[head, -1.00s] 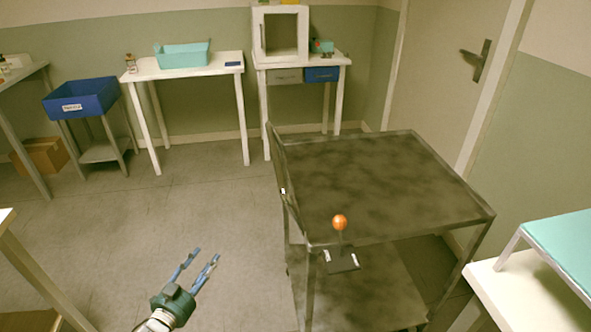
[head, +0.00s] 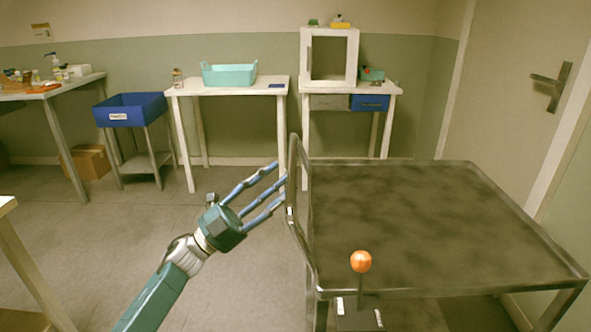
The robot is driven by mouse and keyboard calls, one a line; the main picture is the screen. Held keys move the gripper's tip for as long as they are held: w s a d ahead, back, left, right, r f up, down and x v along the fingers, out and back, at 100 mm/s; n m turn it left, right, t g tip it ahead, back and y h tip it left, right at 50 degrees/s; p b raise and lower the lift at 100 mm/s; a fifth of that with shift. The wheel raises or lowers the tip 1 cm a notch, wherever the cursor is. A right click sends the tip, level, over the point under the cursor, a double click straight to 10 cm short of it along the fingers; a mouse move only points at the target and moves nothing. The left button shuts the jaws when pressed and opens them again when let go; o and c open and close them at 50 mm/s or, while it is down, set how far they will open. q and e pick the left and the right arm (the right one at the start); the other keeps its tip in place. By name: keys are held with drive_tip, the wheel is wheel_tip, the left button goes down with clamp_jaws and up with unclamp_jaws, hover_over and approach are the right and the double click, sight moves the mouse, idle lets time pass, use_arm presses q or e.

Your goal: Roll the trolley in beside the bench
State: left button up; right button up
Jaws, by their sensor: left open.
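The trolley (head: 430,215) is a dark, blotchy flat-topped cart at the right of the head view. Its upright handle (head: 292,190) stands at its left end. An orange ball knob (head: 361,261) on a stalk rises from a small dark box at its near edge. My left gripper (head: 277,187) is open, its blue fingers reaching right to just beside the handle. I cannot tell whether they touch it. My right gripper is out of view. Which table is the bench is not clear; a white table (head: 180,92) stands at the back.
A teal bin (head: 229,75) stands on the white table. A white cabinet (head: 347,60) stands on a drawer table behind the trolley. A blue bin (head: 131,110) on a stand and a cardboard box (head: 88,162) are at left. The floor (head: 120,240) left of the trolley is clear.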

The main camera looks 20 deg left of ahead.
sight(295, 170)
use_arm(q)
drive_tip(key=x, duration=0.5)
clamp_jaws()
